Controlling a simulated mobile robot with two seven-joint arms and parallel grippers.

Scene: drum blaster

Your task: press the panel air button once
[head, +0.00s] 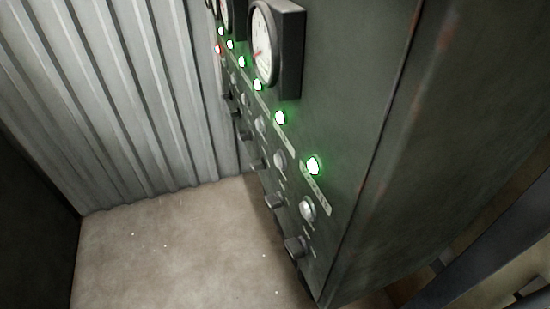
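The control panel (340,110) is a dark green-grey cabinet on the right, seen at a steep angle. Its face bears a slanting row of lit green lamps, with a red lamp (217,49) at the far end. Below the lamps runs a row of round silver buttons, the nearest one (307,209) at the lower right. Dark knobs sit under them, the nearest one (295,247) near the bottom edge. Labels (316,188) beside the lamps are too small to read, so I cannot tell which button is the air button. Neither of my grippers is in view.
A round white gauge (263,45) juts from the panel's upper part. A corrugated metal wall (120,100) stands at the left and back. The beige floor (180,245) is bare apart from small white specks. Dark beams (490,250) show at the lower right.

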